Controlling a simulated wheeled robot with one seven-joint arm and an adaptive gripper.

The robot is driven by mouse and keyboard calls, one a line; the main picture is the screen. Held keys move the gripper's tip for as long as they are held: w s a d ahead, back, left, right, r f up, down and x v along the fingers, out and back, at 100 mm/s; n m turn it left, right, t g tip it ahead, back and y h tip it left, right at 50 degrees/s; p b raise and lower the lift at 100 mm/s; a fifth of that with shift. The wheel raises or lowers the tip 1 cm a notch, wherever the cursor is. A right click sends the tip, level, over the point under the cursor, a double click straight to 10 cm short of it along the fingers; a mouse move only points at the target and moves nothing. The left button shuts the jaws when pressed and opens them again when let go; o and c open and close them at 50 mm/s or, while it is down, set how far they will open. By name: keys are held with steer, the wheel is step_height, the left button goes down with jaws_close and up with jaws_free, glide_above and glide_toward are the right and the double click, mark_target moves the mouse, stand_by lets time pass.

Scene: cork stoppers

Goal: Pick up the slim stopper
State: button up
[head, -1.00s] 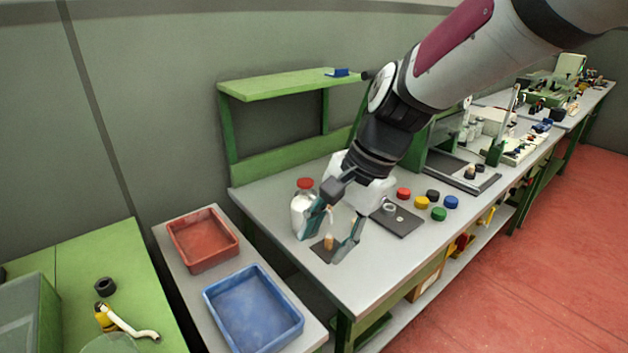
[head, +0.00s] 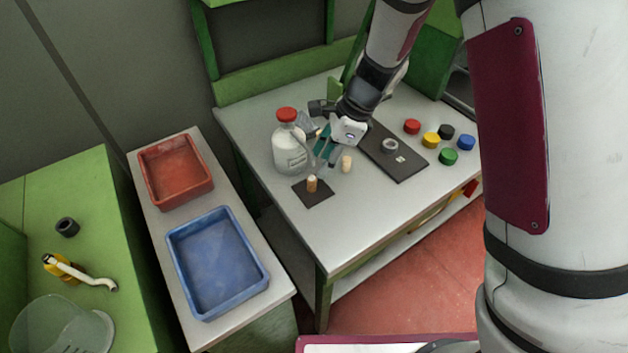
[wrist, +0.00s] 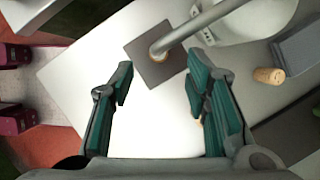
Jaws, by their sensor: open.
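A narrow cork stopper (head: 312,184) stands upright on a small dark square mat (head: 322,197) on the bench. In the wrist view a grey tube crosses above the mat (wrist: 143,42) and hides most of that stopper (wrist: 163,57). A paler, thicker-looking cork (head: 347,163) stands on the bare bench; in the wrist view only a sliver shows behind the right finger. Another cork (wrist: 268,75) lies by a grey block (wrist: 298,48). My gripper (head: 325,158) is open and empty, behind the mat; in the wrist view its fingertips (wrist: 160,76) are apart.
A dark plate (head: 405,168) with a ring and several coloured caps lie to the right. Red (head: 177,205) and blue (head: 255,300) trays sit left. The bench front is clear.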

mark_target(313, 178)
steer(key=shift+x, duration=3.85)
steer(key=shift+s, duration=0.1)
steer(key=c, duration=0.8)
